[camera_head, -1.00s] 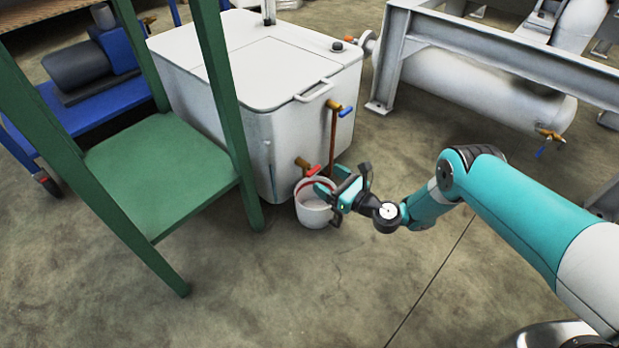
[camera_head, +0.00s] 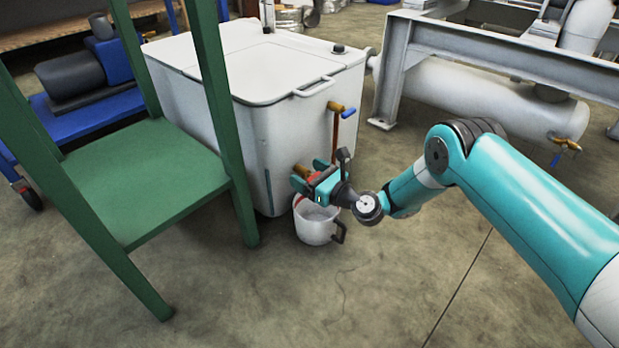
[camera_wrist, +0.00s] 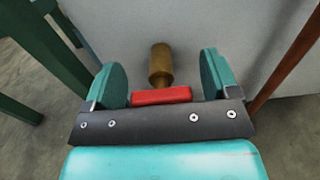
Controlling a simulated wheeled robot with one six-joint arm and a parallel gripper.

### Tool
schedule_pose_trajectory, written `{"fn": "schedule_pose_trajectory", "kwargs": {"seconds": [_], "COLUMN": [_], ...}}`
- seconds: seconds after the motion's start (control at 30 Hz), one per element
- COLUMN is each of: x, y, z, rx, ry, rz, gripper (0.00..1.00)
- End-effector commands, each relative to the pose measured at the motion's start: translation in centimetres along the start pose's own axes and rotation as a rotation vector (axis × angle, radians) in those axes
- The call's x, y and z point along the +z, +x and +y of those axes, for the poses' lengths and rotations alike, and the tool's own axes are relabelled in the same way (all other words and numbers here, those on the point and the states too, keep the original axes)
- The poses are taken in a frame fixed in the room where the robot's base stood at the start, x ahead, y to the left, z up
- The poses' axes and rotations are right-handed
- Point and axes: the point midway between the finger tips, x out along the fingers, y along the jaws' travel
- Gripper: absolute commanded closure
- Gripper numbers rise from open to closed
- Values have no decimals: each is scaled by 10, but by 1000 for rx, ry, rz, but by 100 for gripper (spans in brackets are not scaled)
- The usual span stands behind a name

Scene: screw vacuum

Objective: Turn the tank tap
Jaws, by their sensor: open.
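The white tank (camera_head: 200,95) stands left of centre in the head view. Its lower tap has a brass body (camera_wrist: 160,65) and a red handle (camera_wrist: 162,96), both clear in the wrist view. My gripper (camera_head: 312,175) is at this lower tap. In the wrist view my gripper (camera_wrist: 162,85) is open, one teal finger on each side of the brass body and red handle, with gaps beside the handle. In the head view the gripper hides most of the tap. A second brass tap with a blue handle (camera_head: 348,112) sits higher on the tank, above a brown pipe (camera_head: 334,135).
A white bucket (camera_head: 315,225) stands on the floor just below my gripper. A green chair (camera_head: 140,175) stands close on the left; its legs also show in the wrist view (camera_wrist: 40,45). A grey metal frame (camera_head: 500,50) is at the right. The floor in front is clear.

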Motion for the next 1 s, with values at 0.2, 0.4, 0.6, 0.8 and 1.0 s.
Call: {"fn": "schedule_pose_trajectory", "kwargs": {"seconds": [0.2,0.4,0.6,0.8,1.0], "x": [0,0,0,1,1], "y": [0,0,0,0,0], "z": [0,0,0,1,1], "rx": [0,0,1,1,1], "ry": [0,0,-8,-74,-205], "rz": [0,0,0,1,1], "gripper": [26,69,68,68,68]}}
